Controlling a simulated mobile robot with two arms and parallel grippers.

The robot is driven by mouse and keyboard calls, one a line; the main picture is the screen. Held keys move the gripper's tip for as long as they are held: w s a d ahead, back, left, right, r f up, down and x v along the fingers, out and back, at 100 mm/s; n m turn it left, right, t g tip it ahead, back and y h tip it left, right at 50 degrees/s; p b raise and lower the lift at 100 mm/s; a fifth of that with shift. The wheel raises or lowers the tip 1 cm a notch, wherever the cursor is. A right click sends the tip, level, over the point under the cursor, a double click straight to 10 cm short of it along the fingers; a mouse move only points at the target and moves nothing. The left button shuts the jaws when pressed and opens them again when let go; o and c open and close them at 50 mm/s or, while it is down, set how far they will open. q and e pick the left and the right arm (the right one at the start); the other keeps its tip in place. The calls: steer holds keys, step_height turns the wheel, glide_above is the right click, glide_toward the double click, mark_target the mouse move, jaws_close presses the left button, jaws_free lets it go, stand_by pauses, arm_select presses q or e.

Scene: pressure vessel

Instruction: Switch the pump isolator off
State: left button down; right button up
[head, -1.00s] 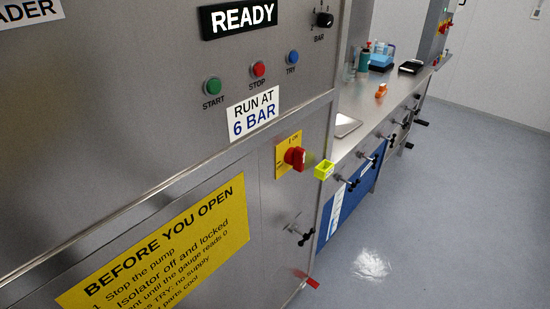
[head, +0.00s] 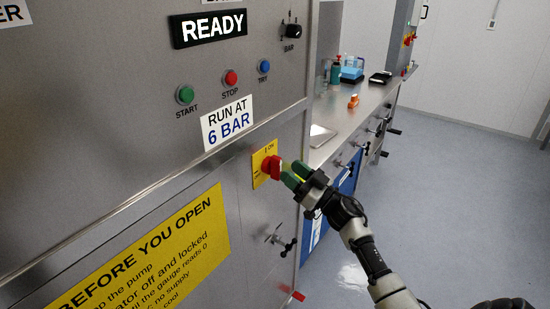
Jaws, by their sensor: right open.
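The pump isolator is a red rotary handle (head: 270,166) on a yellow plate (head: 257,168), on the right part of the steel cabinet front. An "ON" mark shows at the plate's top. My right gripper (head: 287,174) is open, its green-padded fingertips just right of the red handle. I cannot tell whether they touch it. The fingers partly hide a small yellow piece (head: 298,169) on the cabinet edge. My left gripper is not in view.
Green START (head: 185,95), red STOP (head: 231,77) and blue TRY (head: 264,66) buttons sit above. A black valve handle (head: 289,246) and a red lever (head: 298,296) stick out below. A steel counter (head: 345,112) runs back at right. The floor at right is clear.

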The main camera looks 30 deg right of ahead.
mark_target(280, 163)
steer(key=p+x, duration=0.1)
steer(key=x, duration=0.4)
steer(key=shift+w+a+r, duration=0.1)
steer(key=shift+w+a, duration=0.05)
steer(key=shift+w, duration=0.15)
steer(key=shift+s, duration=0.1)
jaws_close()
